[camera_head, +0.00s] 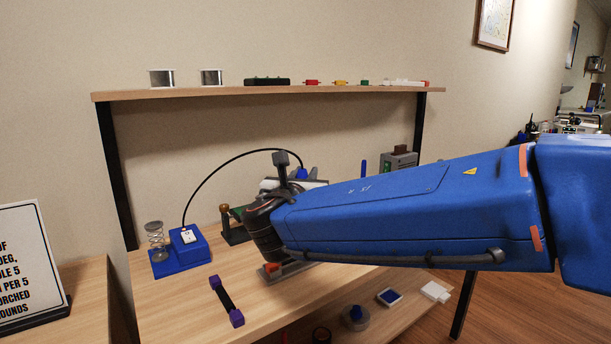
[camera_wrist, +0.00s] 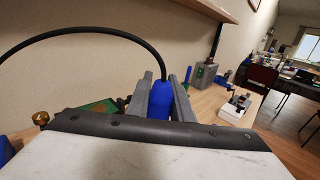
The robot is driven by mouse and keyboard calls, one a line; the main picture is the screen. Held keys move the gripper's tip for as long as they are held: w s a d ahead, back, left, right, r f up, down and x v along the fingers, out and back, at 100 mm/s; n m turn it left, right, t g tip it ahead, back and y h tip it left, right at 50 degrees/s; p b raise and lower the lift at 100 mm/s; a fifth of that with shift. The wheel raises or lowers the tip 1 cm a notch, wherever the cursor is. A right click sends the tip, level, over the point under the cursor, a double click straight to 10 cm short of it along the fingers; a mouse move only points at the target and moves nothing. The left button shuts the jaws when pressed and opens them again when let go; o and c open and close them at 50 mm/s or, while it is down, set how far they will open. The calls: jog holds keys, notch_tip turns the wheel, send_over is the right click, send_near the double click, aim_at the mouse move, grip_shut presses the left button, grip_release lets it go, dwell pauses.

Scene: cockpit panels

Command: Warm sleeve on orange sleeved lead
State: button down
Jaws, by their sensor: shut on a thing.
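My gripper (camera_wrist: 161,92) has its two grey fingers shut on a blue tool handle (camera_wrist: 160,104) with a black cable from its top. In the head view the handle's blue top (camera_head: 302,173) shows just above my arm; its lower end is hidden. The cable arcs left to a blue station (camera_head: 181,252) on the bench. A small orange piece (camera_head: 272,267) sits on a grey base (camera_head: 298,270) below my wrist, partly covered by it. I cannot tell whether this is the orange sleeved lead, or whether the tool is near it.
A purple-ended black bar (camera_head: 227,302) lies at the bench front. A stand with a green board (camera_head: 237,225) is beside my wrist. A grey box (camera_head: 399,162) stands at the back right. The upper shelf (camera_head: 210,93) holds spools and small parts.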

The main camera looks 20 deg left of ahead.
jog(key=shift+r, duration=0.15)
dwell(0.4)
notch_tip(320, 180, up, 7)
dwell(0.6)
dwell(0.9)
